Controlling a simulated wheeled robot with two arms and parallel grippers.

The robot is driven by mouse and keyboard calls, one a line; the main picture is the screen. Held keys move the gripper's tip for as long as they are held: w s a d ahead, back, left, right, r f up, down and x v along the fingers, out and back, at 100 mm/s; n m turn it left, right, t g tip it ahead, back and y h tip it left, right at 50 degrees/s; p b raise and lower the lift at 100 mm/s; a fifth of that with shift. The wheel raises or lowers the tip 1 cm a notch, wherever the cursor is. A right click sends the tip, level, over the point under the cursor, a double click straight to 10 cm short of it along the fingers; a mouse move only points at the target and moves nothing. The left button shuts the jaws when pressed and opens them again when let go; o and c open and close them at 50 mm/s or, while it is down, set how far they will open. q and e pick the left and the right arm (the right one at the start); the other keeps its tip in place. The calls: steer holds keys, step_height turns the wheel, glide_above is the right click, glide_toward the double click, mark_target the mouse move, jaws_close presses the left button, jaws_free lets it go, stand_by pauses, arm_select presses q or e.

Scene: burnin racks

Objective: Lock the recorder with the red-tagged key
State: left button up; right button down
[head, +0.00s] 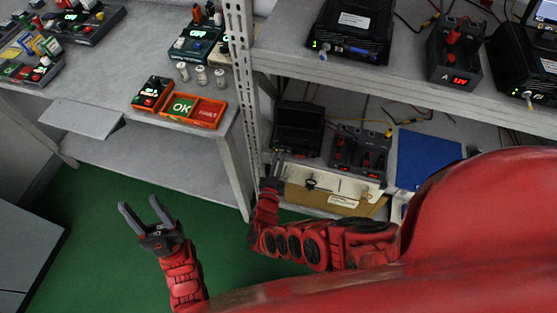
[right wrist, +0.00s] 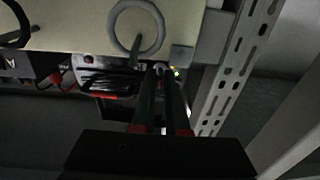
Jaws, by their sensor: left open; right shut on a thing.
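My right gripper (head: 276,160) is at the left front end of the lower rack shelf, by a black device (head: 297,125). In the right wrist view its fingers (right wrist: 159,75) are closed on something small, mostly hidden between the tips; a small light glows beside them. No red tag is visible, so I cannot tell whether it is the key. I cannot tell for certain which device is the recorder. My left gripper (head: 145,212) is open and empty above the green floor, apart from the bench.
A metal rack post (head: 240,70) stands close to my right gripper. A terminal box (head: 359,150) and blue panel (head: 428,157) are to the right. The left bench holds an orange OK tray (head: 220,112). Floor is clear.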

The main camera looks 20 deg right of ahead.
steer(key=shift+n, duration=0.8)
steer(key=shift+n+b, duration=1)
steer(key=shift+n, duration=2.5)
steer(key=c, duration=1.3)
jaws_free()
steer(key=p+v, duration=0.1)
steer(key=v, duration=1.6)
steer(key=shift+s+p, duration=0.15)
steer(key=shift+p, duration=0.25)
